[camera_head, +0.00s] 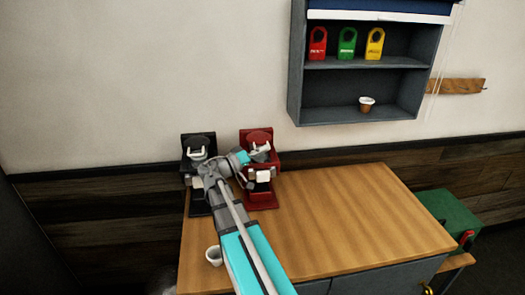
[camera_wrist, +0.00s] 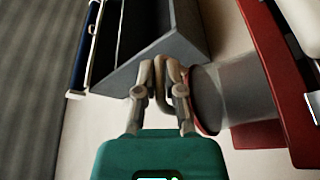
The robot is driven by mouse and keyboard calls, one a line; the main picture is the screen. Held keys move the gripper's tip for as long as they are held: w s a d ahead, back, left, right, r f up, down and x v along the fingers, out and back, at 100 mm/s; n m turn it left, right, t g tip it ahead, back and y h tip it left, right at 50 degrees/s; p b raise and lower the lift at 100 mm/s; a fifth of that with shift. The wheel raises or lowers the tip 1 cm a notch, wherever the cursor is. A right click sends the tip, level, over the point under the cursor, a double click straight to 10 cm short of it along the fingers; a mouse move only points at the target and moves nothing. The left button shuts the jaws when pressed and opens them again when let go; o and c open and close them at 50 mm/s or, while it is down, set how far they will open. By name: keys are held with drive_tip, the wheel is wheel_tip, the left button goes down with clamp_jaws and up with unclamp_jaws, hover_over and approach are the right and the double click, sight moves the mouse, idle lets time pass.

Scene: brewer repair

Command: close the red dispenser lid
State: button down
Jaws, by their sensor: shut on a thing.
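The red dispenser (camera_head: 262,193) stands at the back of the wooden table, against the wall. Its upper part and lid are partly hidden by my gripper (camera_head: 262,157) in the head view. In the wrist view, a grey cylinder with a thin red rim (camera_wrist: 208,132) shows beside the red body (camera_wrist: 282,75). My gripper (camera_wrist: 164,75) is shut on the pale looped lid handle (camera_wrist: 173,68) at the cylinder's rim. The angle of the lid is hard to tell from these views.
A black dispenser (camera_head: 199,142) stands close on the left. A wall shelf (camera_head: 345,92) above holds red, green and yellow tags and a small pot. The table's right half (camera_head: 370,220) is clear.

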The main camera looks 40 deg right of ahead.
drive_tip(key=shift+s+d, duration=0.1)
drive_tip(key=shift+s, duration=0.05)
drive_tip(key=c, duration=0.7)
unclamp_jaws()
drive_tip(key=shift+c, duration=0.2)
drive_tip(key=shift+a+f+y+p, duration=0.4)
drive_tip(key=shift+a+f, duration=0.25)
drive_tip(key=shift+a, duration=0.25)
drive_tip(key=s+a+f+n+t+y+p, duration=0.3)
drive_tip(key=a+f+n+y+p, duration=0.2)
drive_tip(key=a+f+y+p, duration=0.45)
drive_tip(key=s+a+n+y+p, duration=0.1)
drive_tip(key=a+y, duration=0.4)
drive_tip(key=a, duration=0.5)
drive_tip(key=s+a+r+n+y+p, duration=0.1)
drive_tip(key=a+n+y, duration=0.3)
drive_tip(key=a, duration=0.6)
drive_tip(key=shift+s+a+t+y+p, duration=0.35)
drive_tip(key=shift+s+t, duration=0.05)
drive_tip(key=shift+s, duration=0.5)
